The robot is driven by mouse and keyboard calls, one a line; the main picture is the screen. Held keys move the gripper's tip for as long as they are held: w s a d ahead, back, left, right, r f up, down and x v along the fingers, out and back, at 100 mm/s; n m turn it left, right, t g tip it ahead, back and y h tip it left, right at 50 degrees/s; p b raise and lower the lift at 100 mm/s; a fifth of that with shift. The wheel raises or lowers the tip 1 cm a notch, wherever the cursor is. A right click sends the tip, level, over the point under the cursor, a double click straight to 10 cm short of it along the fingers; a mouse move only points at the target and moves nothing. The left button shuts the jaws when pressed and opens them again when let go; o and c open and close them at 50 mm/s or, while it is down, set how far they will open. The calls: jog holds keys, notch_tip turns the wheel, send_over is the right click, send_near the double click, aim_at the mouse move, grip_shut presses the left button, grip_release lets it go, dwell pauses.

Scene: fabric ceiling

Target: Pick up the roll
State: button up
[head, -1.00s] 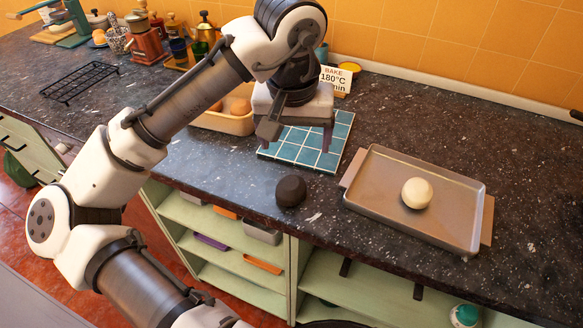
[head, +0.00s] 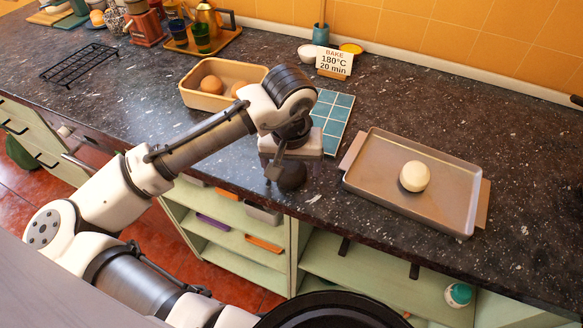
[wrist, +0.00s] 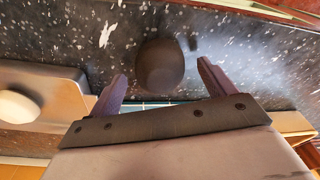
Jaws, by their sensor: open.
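A dark brown, almost black round roll (head: 291,178) sits on the counter near its front edge. In the head view my gripper (head: 290,160) is just above it and hides its top. In the wrist view the dark roll (wrist: 160,66) lies ahead of and between the two spread fingers of my gripper (wrist: 162,72), with nothing held. Whether the fingers reach down around it cannot be told. A pale round dough ball (head: 415,176) sits on a metal baking tray (head: 385,207); it also shows at the left of the wrist view (wrist: 17,106).
A wooden box (head: 207,101) with brown rolls stands left of a blue tiled board (head: 336,108). A sign (head: 334,63) reading "BAKE 180°C 20 min" stands behind. A black wire rack (head: 80,64) lies far left. The counter right of the tray is clear.

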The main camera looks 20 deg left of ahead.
jog(key=shift+w+f, duration=0.15)
jog(key=shift+f, duration=0.55)
jog(key=c, duration=1.1)
jog(key=shift+o, duration=0.2)
jog(key=shift+r, duration=0.1)
